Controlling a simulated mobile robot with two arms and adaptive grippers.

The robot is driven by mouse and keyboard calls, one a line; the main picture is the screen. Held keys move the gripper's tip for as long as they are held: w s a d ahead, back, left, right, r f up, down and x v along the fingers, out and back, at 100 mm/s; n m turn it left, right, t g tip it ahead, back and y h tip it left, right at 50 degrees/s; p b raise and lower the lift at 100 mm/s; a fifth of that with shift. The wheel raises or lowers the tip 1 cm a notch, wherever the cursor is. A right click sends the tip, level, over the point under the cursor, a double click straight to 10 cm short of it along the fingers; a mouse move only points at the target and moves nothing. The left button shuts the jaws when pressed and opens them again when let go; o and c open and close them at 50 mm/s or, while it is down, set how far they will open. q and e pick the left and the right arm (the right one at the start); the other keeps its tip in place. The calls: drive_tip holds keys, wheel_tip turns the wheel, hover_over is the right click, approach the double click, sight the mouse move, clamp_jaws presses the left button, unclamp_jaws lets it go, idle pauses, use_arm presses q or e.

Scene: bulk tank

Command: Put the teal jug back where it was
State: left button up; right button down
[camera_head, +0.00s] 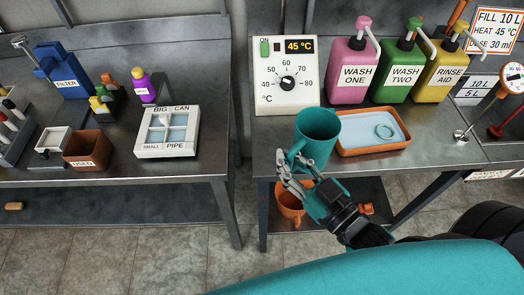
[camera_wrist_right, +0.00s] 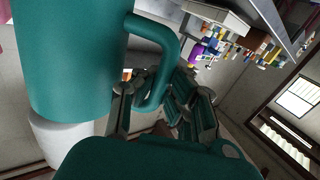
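The teal jug (camera_head: 318,137) is upright at the front edge of the right bench, left of the orange tray. Whether its base touches the bench is hard to tell. My right gripper (camera_head: 288,172) is at the jug's near left side, at its handle. In the right wrist view the jug's body (camera_wrist_right: 72,60) fills the upper left. The gripper's fingers (camera_wrist_right: 155,105) lie on either side of the handle's lower part and look shut on it. My left gripper is out of view.
The orange tray (camera_head: 372,149) holds liquid and a teal ring. A temperature control box (camera_head: 286,95) and pink (camera_head: 352,72), green (camera_head: 398,75) and yellow (camera_head: 442,78) pump jugs stand behind. An orange jug (camera_head: 290,206) is below the bench. A gap separates the left bench (camera_head: 205,168).

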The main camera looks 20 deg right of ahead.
drive_tip(key=w+a+f, duration=0.1)
drive_tip(key=w, duration=0.1)
drive_tip(key=w+a+f+p, duration=0.1)
drive_tip(key=w, duration=0.2)
drive_tip(key=w+a+f, duration=0.1)
drive_tip(key=w+f, duration=0.1)
drive_tip(key=shift+w+a+f+p, duration=0.1)
drive_tip(key=shift+w+a+p, duration=0.05)
drive_tip(key=shift+p, duration=0.2)
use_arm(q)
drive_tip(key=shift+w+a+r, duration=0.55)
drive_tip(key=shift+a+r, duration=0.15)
use_arm(e)
drive_tip(key=shift+f, duration=0.15)
drive_tip(key=c, duration=1.5)
unclamp_jaws()
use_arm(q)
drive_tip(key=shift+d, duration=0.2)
